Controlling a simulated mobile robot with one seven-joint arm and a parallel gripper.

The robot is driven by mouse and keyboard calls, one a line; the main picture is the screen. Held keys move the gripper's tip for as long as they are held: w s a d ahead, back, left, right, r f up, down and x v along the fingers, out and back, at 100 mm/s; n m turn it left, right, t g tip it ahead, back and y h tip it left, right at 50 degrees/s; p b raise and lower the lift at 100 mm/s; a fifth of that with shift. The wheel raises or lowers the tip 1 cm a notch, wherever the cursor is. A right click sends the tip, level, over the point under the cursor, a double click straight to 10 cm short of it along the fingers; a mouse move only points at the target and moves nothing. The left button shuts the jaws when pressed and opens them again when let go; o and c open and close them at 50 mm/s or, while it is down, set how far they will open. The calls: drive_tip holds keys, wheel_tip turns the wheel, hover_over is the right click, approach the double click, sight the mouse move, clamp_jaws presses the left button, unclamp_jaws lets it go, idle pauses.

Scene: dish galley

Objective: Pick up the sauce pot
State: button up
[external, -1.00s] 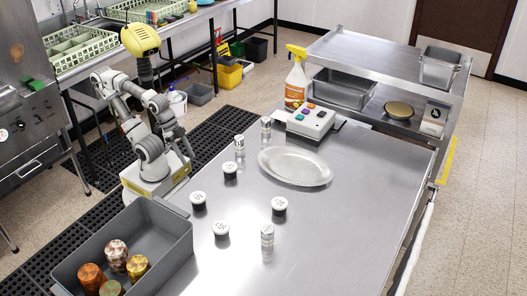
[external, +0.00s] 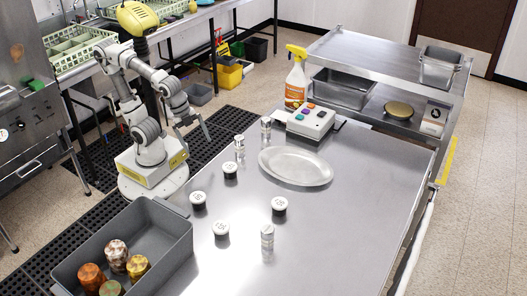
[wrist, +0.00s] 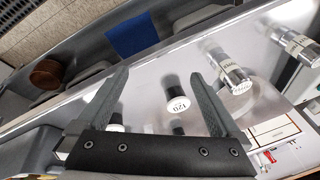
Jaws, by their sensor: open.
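Several small dark sauce pots with white labelled lids stand upright on the steel table: one near the plate (external: 230,171), one at the left (external: 198,201), one in front (external: 221,231) and one to the right (external: 279,207). I cannot tell which one the task means. My gripper (external: 196,128) is open and empty, raised at the table's far left edge, apart from the pots. In the wrist view my gripper (wrist: 155,60) shows both fingers spread, with a sauce pot (wrist: 176,103) seen between them, farther off. Another pot is partly hidden by the gripper's palm.
Silver shakers (external: 239,147) stand close to the pots, another (external: 267,238) at the front. A grey bin (external: 178,243) with coloured canisters is at the front left. A button box (external: 311,121) and spray bottle (external: 295,82) stand behind.

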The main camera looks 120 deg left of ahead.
drive_tip(key=w+r+m+g+p, duration=0.2)
drive_tip(key=w+r+m+p, duration=0.45)
drive_tip(key=r+p, duration=0.2)
wheel_tip(320, 180, up, 3)
drive_tip(key=m+g+p, duration=0.2)
drive_tip(key=m+p, duration=0.6)
drive_tip(key=p, duration=0.3)
hover_over(230, 166)
drive_tip(key=shift+h, duration=0.4)
wheel_tip(230, 166, down, 12)
drive_tip(key=shift+w+d+b, duration=0.1)
drive_tip(key=shift+w+b, duration=0.05)
drive_tip(key=shift+b, duration=0.5)
drive_tip(key=shift+f+b, duration=0.3)
drive_tip(key=shift+f, duration=2.3)
drive_tip(key=c, duration=1.4)
drive_tip(key=shift+r, duration=0.2)
